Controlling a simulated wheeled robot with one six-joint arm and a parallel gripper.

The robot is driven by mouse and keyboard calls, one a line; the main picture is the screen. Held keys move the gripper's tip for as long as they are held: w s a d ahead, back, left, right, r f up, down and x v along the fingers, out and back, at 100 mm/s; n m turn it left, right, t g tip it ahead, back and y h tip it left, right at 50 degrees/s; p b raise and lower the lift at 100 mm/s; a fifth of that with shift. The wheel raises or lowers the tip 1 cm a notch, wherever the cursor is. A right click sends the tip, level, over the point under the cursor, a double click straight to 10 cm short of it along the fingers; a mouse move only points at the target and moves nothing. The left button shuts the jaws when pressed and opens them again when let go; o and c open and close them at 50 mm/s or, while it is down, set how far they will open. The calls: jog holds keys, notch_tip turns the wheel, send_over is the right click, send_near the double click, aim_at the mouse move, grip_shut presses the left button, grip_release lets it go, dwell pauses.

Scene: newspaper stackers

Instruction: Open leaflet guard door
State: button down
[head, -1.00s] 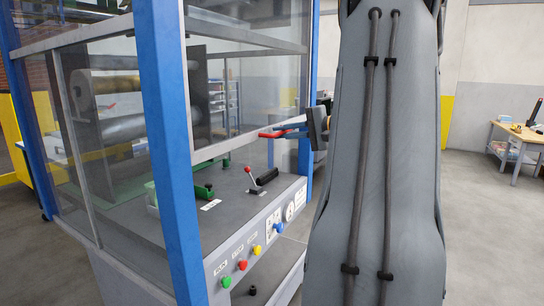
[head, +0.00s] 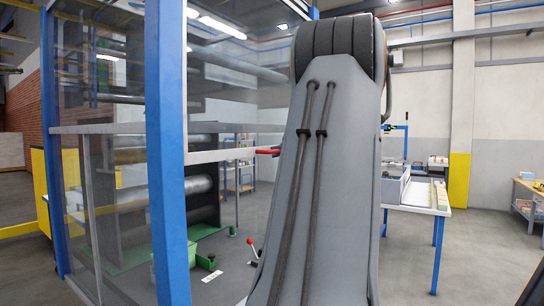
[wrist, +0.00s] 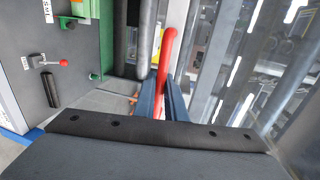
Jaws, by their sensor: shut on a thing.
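The clear guard door (head: 222,154) sits in the blue frame of the machine, and its pale lower rail runs nearly level above the deck. A gap shows between this rail and the deck. The red handle (head: 268,152) sticks out from behind my arm at the rail's right end. In the wrist view the red handle (wrist: 169,46) runs down between the two blue fingers of my gripper (wrist: 164,92), which is shut on it. In the head view my arm hides the gripper and most of the handle.
A red-knobbed lever (head: 251,243) and a green fitting (head: 206,262) stand on the machine deck below. Blue posts (head: 168,150) edge the machine. A white table (head: 423,196) with boxes stands behind right.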

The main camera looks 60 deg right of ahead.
jog(key=shift+d, duration=0.1)
jog(key=c, duration=1.8)
grip_release()
jog(key=shift+b+v, duration=0.8)
jog(key=shift+v, duration=3.2)
jog(key=shift+f, duration=0.1)
